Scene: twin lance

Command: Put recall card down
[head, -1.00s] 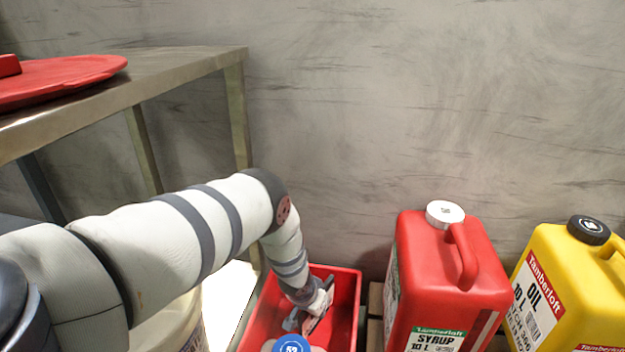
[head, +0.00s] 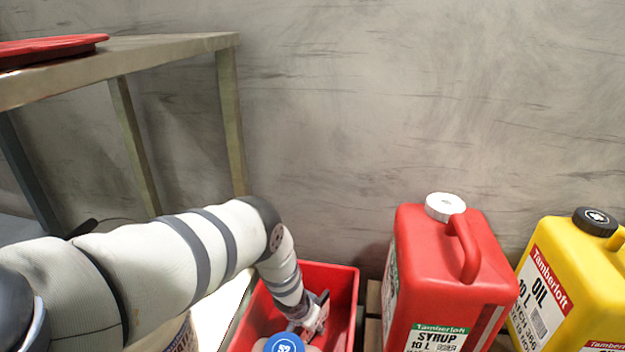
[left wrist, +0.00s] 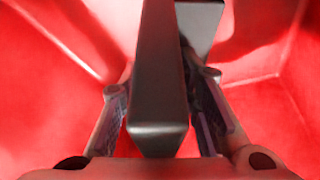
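My left gripper (head: 314,316) is down inside a red bin (head: 345,285). In the left wrist view, its two fingers (left wrist: 158,62) close on both sides of a dark grey slab (left wrist: 158,95), which points away from the camera. No print shows on the slab, so I cannot tell whether it is the recall card. Red bin walls and floor surround the fingers. How far the slab is from the bin floor is unclear. My right gripper is not in view.
A blue-capped container (head: 285,343) is at the bin's near side. A red syrup canister (head: 450,265) and a yellow oil canister (head: 575,265) stand to the right. A metal table (head: 170,48) with a red lid-like object (head: 45,48) stands at left. A grey wall closes the back.

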